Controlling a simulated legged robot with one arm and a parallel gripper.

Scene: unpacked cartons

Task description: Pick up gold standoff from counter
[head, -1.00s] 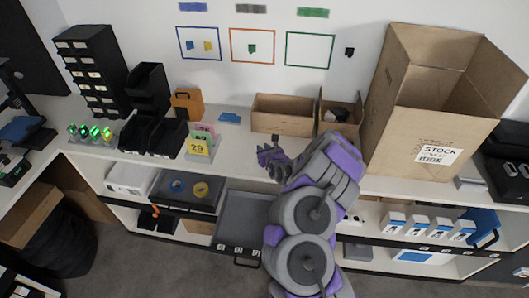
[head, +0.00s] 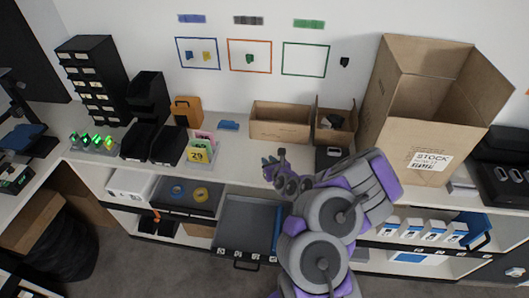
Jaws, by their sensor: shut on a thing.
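My gripper (head: 275,164) is over the front part of the white counter (head: 235,150), right of the yellow "29" card. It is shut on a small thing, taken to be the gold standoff. The standoff itself is too small to make out between the fingers, and no other one shows on the counter. My purple and grey arm hides the counter to the right of the gripper.
A yellow card holder (head: 199,152) and black bins (head: 150,142) stand left of my gripper. An open low carton (head: 280,124), a smaller carton (head: 335,128) and a tall stock carton (head: 410,125) stand behind and right. A grey drawer (head: 245,222) sits below the counter.

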